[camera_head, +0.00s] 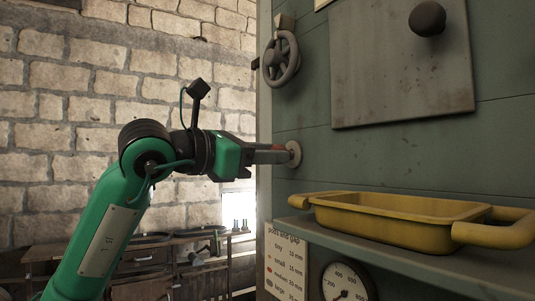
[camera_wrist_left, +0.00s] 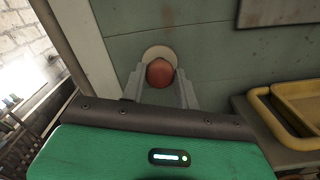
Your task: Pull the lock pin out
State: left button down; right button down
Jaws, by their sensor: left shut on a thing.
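The lock pin shows a round red head (camera_wrist_left: 160,73) in the left wrist view, in front of a pale round plate on the green-grey panel. My left gripper (camera_wrist_left: 160,88) has its two grey fingers on either side of the red head and is shut on it. In the head view my left gripper (camera_head: 272,154) reaches right to the pale round plate (camera_head: 293,154) on the panel; its fingers hide most of the pin there. How deep the pin sits in the panel is hidden. My right gripper is not in view.
A yellow tray (camera_head: 385,219) with handles stands on a shelf (camera_head: 400,260) right of and below the pin. A handwheel (camera_head: 281,59) sticks out above it, and a plate with a dark knob (camera_head: 428,19) is at upper right. A gauge (camera_head: 346,284) sits under the shelf.

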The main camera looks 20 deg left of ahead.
pick_arm(q)
jog(key=b+v, duration=0.1)
jog(key=v, duration=0.2)
jog(key=shift+s+b, duration=0.1)
jog(key=shift+b, duration=0.2)
jog(key=c, duration=1.4)
grip_release()
jog(key=shift+a, duration=0.1)
jog(key=shift+c, duration=0.2)
jog(key=o, duration=0.4)
jog(key=shift+s+a, duration=0.15)
jog(key=shift+s, duration=0.05)
